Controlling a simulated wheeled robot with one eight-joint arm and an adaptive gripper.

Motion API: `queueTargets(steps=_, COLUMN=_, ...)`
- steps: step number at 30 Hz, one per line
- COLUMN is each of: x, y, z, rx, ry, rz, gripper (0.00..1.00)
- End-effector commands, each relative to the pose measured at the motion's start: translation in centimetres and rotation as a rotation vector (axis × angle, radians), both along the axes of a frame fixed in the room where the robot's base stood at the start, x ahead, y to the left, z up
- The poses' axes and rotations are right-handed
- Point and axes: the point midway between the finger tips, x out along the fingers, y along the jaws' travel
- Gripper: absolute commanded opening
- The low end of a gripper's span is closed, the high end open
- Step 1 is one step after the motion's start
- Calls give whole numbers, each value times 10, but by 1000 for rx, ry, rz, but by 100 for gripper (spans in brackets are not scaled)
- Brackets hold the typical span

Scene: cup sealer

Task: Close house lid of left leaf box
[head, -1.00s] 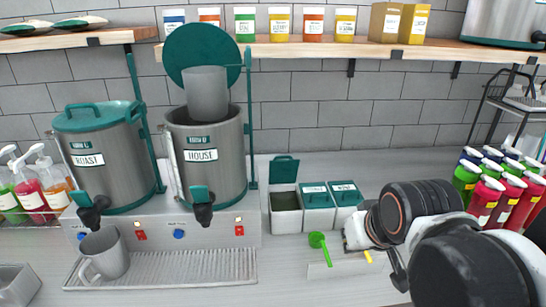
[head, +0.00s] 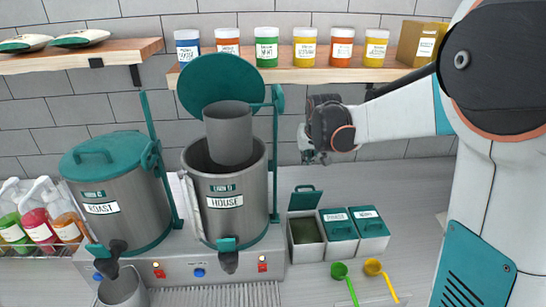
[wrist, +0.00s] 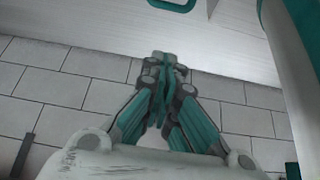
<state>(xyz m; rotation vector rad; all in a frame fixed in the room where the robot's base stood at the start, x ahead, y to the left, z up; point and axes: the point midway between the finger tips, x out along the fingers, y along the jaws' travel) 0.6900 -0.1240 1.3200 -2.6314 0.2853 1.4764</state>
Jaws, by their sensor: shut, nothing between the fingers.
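The left leaf box (head: 293,252) is a small white container on the counter with dark green contents. Its teal lid (head: 305,198) stands open, raised at the back. Its two neighbours to the right have teal lids lying shut. My gripper (head: 308,156) is in front of the tiled wall, above and apart from the open lid. In the wrist view, my gripper (wrist: 165,62) has its fingers together with nothing between them. The box and its lid cannot be made out clearly in the wrist view.
The HOUSE urn (head: 235,213) stands left of the boxes, its round teal lid (head: 220,86) up and a grey cylinder (head: 229,133) in its top. A jar shelf (head: 300,52) runs above my gripper. Green (head: 340,271) and yellow (head: 375,267) scoops lie before the boxes.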

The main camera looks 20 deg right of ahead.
Motion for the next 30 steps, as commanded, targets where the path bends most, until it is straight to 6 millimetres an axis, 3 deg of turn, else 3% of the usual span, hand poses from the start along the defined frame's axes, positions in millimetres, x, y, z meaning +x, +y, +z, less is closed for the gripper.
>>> queueTargets(steps=8, x=13, y=-7, z=-12, rx=0, ry=2, rz=-7, gripper=0)
queueTargets(steps=26, x=60, y=-17, z=-90, rx=1, ry=2, rz=-7, gripper=0)
queueTargets(steps=30, x=39, y=-12, z=-92, rx=0, ry=2, rz=-6, gripper=0)
